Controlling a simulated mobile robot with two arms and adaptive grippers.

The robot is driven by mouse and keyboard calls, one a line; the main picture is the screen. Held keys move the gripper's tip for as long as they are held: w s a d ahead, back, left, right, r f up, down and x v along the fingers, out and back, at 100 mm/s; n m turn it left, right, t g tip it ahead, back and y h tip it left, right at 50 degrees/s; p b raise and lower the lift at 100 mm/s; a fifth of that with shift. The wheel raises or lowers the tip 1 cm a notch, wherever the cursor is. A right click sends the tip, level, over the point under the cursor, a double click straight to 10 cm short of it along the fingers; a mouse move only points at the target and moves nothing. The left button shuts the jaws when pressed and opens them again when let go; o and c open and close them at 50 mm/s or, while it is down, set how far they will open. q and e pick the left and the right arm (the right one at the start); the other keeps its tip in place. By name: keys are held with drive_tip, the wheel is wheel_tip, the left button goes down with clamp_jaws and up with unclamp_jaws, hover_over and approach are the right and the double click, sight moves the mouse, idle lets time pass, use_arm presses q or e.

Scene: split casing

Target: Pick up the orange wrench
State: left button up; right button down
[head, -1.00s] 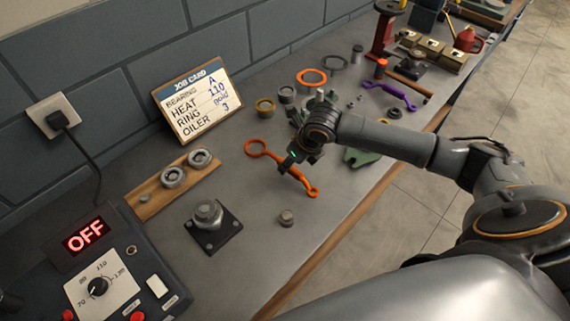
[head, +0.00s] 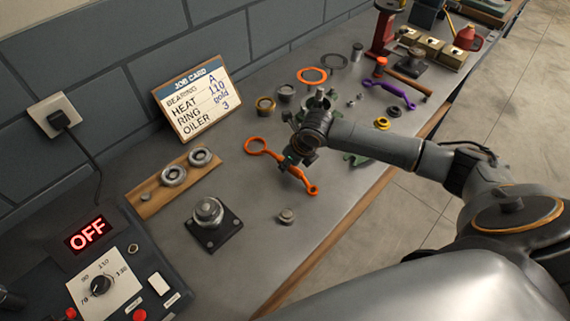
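The orange wrench (head: 303,180) lies on the grey workbench in the head view. Its ring end (head: 256,146) points up and left, and its other end points down and right. My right gripper (head: 287,163) comes in from the right and is at the middle of the wrench's shaft, hiding part of it. The fingers are small and dark here, so I cannot tell whether they are closed on the shaft. The wrench appears to lie flat on the bench. My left gripper is not in view.
A purple wrench (head: 391,91), an orange ring (head: 312,76) and several small parts lie beyond my arm. The job card (head: 197,103) leans on the wall. The front bench is mostly clear.

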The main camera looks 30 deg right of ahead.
drive_tip(key=shift+r, duration=0.1)
drive_tip(key=shift+w+r+b, duration=0.1)
drive_tip(key=shift+r+b, duration=0.25)
drive_tip(key=r, duration=0.1)
drive_tip(key=r+b, duration=0.1)
drive_tip(key=shift+s+r, duration=0.2)
drive_tip(key=shift+r, duration=0.15)
drive_tip(key=s+r+b, duration=0.2)
drive_tip(key=s+r, duration=0.7)
drive_tip(key=s, duration=0.4)
drive_tip(key=shift+s+a+r+b, duration=0.25)
drive_tip(key=shift+s+a+b, duration=0.1)
drive_tip(key=shift+a, duration=0.1)
drive_tip(key=c, duration=2)
unclamp_jaws()
drive_tip(key=shift+c, duration=0.2)
clamp_jaws()
